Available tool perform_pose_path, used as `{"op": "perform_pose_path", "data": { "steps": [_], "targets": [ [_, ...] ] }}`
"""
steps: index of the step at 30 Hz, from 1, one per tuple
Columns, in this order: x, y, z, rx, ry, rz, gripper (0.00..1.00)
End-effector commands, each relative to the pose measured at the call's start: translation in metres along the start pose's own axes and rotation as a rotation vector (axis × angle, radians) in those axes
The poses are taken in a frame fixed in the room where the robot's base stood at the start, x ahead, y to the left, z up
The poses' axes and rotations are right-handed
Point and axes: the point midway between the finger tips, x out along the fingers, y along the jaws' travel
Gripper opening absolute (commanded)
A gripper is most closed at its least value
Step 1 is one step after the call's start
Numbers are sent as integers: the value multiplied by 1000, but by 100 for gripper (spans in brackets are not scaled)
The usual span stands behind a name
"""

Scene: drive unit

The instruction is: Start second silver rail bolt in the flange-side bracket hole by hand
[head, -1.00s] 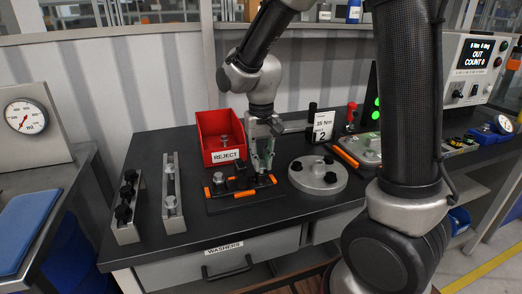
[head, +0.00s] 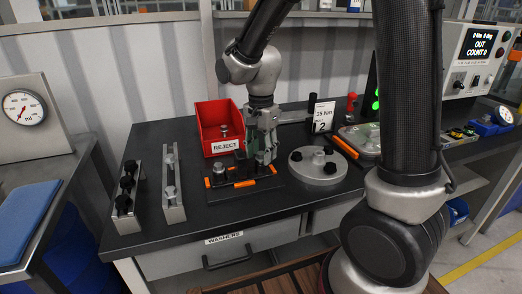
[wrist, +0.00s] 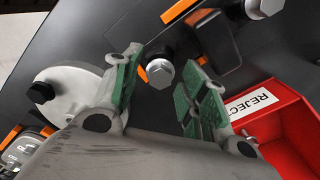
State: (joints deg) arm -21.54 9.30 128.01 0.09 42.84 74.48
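A bracket sits in the dark fixture (head: 215,194) with orange clamps. One silver bolt (head: 219,170) stands on its left side; it also shows at the top right in the wrist view (wrist: 265,6). A second silver bolt (wrist: 160,73) stands upright at the flange side, its hex head visible between my fingers in the wrist view. How deep it sits cannot be told. My gripper (head: 262,152) is open above this bolt, its green-padded fingers (wrist: 163,95) apart on either side, with visible gaps to the head. The silver rail (head: 173,212) stands left of the fixture.
A round grey flange (head: 305,178) with black bolts lies right of the fixture. The red REJECT bin (head: 222,148) stands close behind. A rail of black bolts (head: 125,224) is at far left. A 35 Nm card (head: 323,116) stands behind the flange.

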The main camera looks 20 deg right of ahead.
Motion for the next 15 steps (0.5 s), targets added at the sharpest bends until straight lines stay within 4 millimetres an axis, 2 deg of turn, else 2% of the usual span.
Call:
{"op": "perform_pose_path", "data": {
  "steps": [8,11,15],
  "targets": [
    [-4,-1,0,-2,1,-2,43],
    [-17,-1,0,-2,2,-5,43],
    [-47,-2,0,-2,2,-6,43]
  ]
}}
